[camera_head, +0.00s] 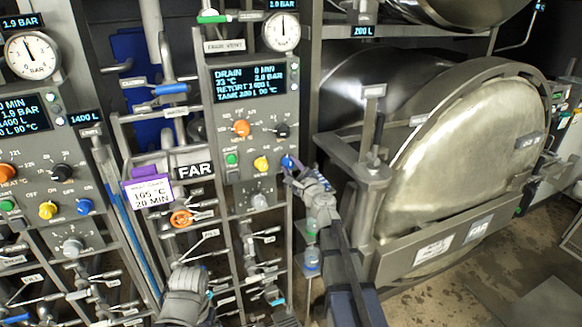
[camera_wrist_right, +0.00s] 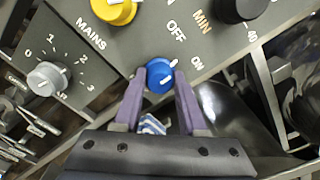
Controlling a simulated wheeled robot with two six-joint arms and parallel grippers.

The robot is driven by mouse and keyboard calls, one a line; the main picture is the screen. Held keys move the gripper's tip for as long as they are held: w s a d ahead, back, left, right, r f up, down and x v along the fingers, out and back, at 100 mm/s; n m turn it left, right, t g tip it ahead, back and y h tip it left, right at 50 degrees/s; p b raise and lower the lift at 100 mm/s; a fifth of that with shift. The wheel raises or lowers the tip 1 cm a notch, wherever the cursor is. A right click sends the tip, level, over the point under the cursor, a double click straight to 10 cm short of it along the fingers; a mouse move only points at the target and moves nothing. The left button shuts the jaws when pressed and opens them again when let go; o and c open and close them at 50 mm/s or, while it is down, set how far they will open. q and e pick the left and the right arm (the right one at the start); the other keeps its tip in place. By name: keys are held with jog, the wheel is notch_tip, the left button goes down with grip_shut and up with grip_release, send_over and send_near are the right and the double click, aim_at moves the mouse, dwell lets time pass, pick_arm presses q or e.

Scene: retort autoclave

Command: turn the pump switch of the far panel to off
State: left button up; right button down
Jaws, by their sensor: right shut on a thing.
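The far panel (camera_head: 250,110) stands in the middle of the head view, with a FAR label (camera_head: 195,170) at its lower left. Its blue knob (camera_head: 288,162) is at the lower right edge of the panel face. In the right wrist view the blue knob (camera_wrist_right: 160,75) sits between the two purple fingers of my right gripper (camera_wrist_right: 159,82), which is shut on it. The white mark on the knob points up and right, roughly between the OFF and ON labels. My left gripper (camera_head: 188,282) is low in the head view, below the far panel; its fingertips are unclear.
A yellow knob (camera_head: 261,163), a green button (camera_head: 232,159), an orange knob (camera_head: 241,128) and a black knob (camera_head: 282,130) are close by. A grey knob (camera_head: 260,201) sits below. A large round retort door (camera_head: 470,165) stands right of my right arm.

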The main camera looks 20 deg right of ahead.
jog(key=n, duration=0.5)
jog(key=shift+n, duration=0.4)
dwell(0.4)
jog(key=shift+c, duration=2.3)
grip_release()
jog(key=s, duration=0.7)
jog(key=shift+s, duration=0.4)
jog(key=shift+d, duration=0.15)
